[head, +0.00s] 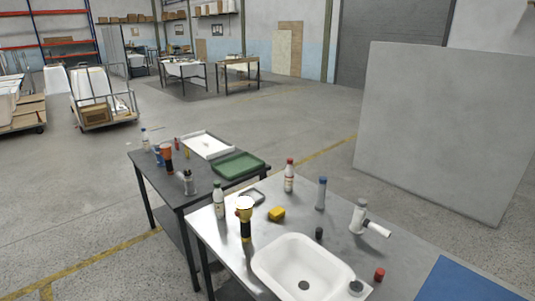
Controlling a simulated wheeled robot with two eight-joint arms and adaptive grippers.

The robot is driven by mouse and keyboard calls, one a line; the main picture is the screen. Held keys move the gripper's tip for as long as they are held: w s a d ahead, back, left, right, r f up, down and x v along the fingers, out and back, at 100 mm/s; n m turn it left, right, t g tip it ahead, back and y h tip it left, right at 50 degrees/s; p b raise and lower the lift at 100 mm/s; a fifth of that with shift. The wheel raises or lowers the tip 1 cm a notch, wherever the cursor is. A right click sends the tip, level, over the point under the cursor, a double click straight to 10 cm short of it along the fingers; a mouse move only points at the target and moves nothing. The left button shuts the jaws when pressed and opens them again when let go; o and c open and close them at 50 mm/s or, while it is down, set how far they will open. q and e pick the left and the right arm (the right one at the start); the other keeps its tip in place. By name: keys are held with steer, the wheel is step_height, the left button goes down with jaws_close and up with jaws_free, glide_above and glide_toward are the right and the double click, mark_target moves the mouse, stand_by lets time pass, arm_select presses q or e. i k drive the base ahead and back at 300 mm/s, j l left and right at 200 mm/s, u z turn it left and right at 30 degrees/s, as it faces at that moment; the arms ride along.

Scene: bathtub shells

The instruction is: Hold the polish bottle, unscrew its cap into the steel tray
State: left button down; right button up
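Several bottles stand upright on the steel-topped bench; I cannot tell which is the polish bottle. One is white with a green cap (219,202), one is white with a red cap (289,178), and one is grey with a blue cap (321,195). All three appear capped. Neither of my grippers shows in the head view.
A white basin shell (268,262) fills the bench front. A yellow block (277,214), white tool (360,216), red piece (379,275) and dark cylinder (319,233) surround it. A dark table (150,169) at left holds a green tray (235,166) and white tray (208,145).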

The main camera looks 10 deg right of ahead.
mark_target(289, 183)
steer(key=z, duration=0.5)
steer(key=i+j+z, duration=0.15)
steer(key=j+z, duration=0.2)
steer(key=i+j+z, duration=0.15)
steer(key=j+z, duration=0.55)
steer(key=i+j, duration=0.15)
steer(key=j, duration=0.6)
steer(key=i+j+z, duration=0.1)
steer(key=j, duration=0.6)
steer(key=i+j+z, duration=0.1)
steer(key=j, duration=0.65)
steer(key=i+j, duration=0.1)
steer(key=j, duration=0.65)
